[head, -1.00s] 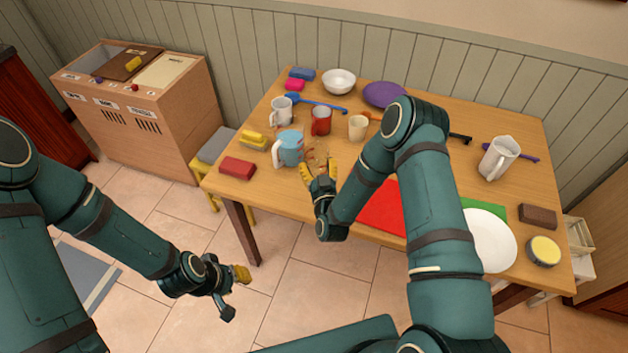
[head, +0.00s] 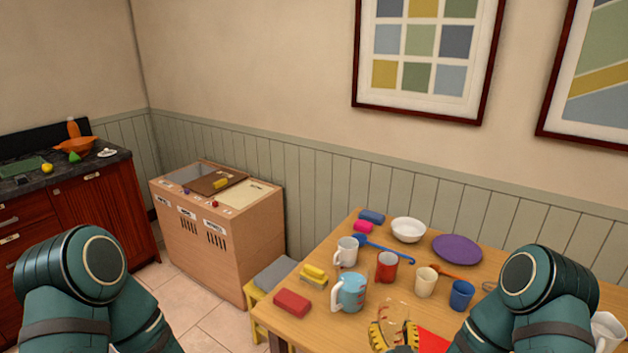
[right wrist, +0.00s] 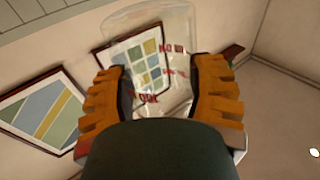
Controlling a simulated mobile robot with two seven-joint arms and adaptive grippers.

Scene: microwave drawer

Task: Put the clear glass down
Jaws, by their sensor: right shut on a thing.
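The clear glass (right wrist: 155,75) shows in the right wrist view, see-through with red lettering. It sits between the two yellow-orange fingers of my right gripper (right wrist: 160,95), which is shut on it. In the head view the right gripper (head: 394,335) is at the bottom edge, over the front part of the wooden table (head: 335,327). The glass shows there only as a faint outline, and I cannot tell whether its base touches the table. My left gripper is out of the frame.
A light-blue mug (head: 350,292) stands left of the right gripper. A red mug (head: 387,267), a cream cup (head: 426,281) and a blue cup (head: 461,295) stand behind it. A red block (head: 292,303) lies at the left edge. A wooden cabinet (head: 225,235) stands left of the table.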

